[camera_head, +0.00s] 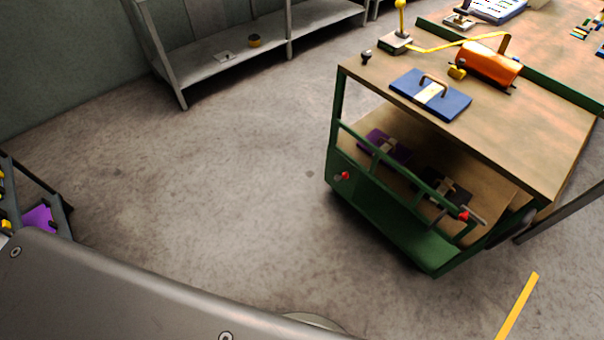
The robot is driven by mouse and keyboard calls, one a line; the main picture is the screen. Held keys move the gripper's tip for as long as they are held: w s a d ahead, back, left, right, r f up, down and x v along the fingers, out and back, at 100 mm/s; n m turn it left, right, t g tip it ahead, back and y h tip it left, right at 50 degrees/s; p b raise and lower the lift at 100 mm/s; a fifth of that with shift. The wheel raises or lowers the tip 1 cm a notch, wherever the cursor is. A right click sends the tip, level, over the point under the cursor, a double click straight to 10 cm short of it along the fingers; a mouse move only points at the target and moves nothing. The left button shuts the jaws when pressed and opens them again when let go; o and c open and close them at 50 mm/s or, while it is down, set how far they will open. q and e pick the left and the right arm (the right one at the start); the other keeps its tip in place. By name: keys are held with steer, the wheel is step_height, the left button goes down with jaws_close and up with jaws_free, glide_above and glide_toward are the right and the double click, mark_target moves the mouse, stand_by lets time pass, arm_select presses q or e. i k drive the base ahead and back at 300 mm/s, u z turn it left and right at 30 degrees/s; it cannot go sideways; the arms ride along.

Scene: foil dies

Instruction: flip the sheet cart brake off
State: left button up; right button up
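A green-framed unit (378,205) with a wooden top stands at the right, with a lower shelf and a green front rail. A red knob (345,175) is on its front at the left. A red-tipped metal lever (463,215) is at its front right corner. At the left edge, a dark-framed rack (58,190) holds a purple sheet (38,219) and is partly cut off. I cannot tell for certain which of these is the sheet cart, or how its brake is set. Neither of my grippers is in view.
A blue plate with a handle (430,94) and an orange cylinder (487,64) are on the wooden top. Purple and black handled plates lie on its lower shelf. A grey shelf (215,58) stands along the back wall. The concrete floor (210,165) between is clear.

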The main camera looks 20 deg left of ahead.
mark_target(345, 175)
steer(key=u, duration=0.1)
steer(key=k, duration=0.5)
steer(key=z, duration=1.1)
steer(key=i, duration=0.8)
steer(key=u, duration=2.3)
